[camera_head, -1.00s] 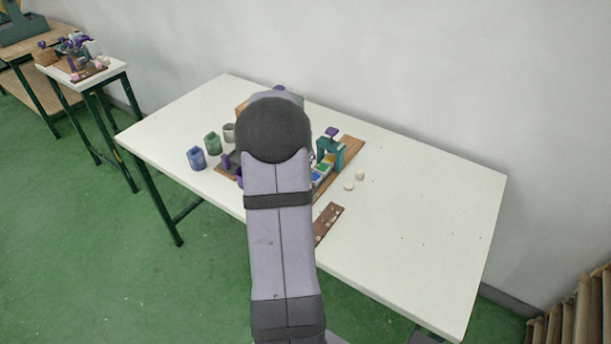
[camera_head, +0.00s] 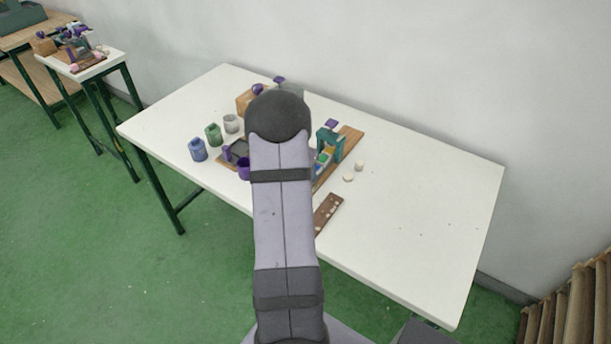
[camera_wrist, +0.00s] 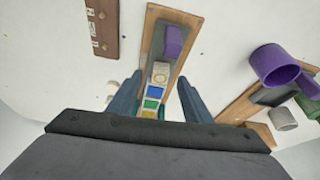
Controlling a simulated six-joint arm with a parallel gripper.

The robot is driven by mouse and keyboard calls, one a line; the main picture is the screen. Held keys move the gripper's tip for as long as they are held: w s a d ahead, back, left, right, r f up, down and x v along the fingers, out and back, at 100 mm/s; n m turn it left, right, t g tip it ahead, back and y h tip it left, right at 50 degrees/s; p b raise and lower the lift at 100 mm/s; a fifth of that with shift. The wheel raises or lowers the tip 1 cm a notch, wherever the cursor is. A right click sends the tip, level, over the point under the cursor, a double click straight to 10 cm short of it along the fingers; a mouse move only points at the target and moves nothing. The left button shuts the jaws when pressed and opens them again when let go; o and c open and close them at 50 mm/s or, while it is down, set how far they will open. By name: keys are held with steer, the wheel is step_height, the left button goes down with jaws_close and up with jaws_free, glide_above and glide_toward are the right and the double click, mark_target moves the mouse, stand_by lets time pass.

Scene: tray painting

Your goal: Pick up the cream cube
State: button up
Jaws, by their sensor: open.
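Two small cream pieces lie on the white table right of the wooden tray in the head view, one farther back (camera_head: 359,165) and one nearer (camera_head: 348,177). They are too small to tell for sure which is a cube. In the wrist view a cream piece (camera_wrist: 111,87) shows just left of my left finger, partly cut off by it. My gripper (camera_wrist: 158,92) is open and empty, its fingers either side of the tray's row of coloured squares. A pale square (camera_wrist: 161,70) with a round mark tops that row.
The wooden tray (camera_head: 351,139) carries a teal stand (camera_head: 330,143). A brown strip (camera_head: 328,211) with small pale pieces lies near the front edge. A purple cup (camera_head: 244,169) and blue, green and grey pots stand left. The table's right half is mostly clear.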

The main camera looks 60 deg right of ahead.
steer(key=shift+p+x, duration=0.4)
steer(key=shift+x, duration=1.1)
steer(key=shift+w, duration=0.1)
steer(key=c, duration=1.1)
steer(key=shift+r, duration=0.1)
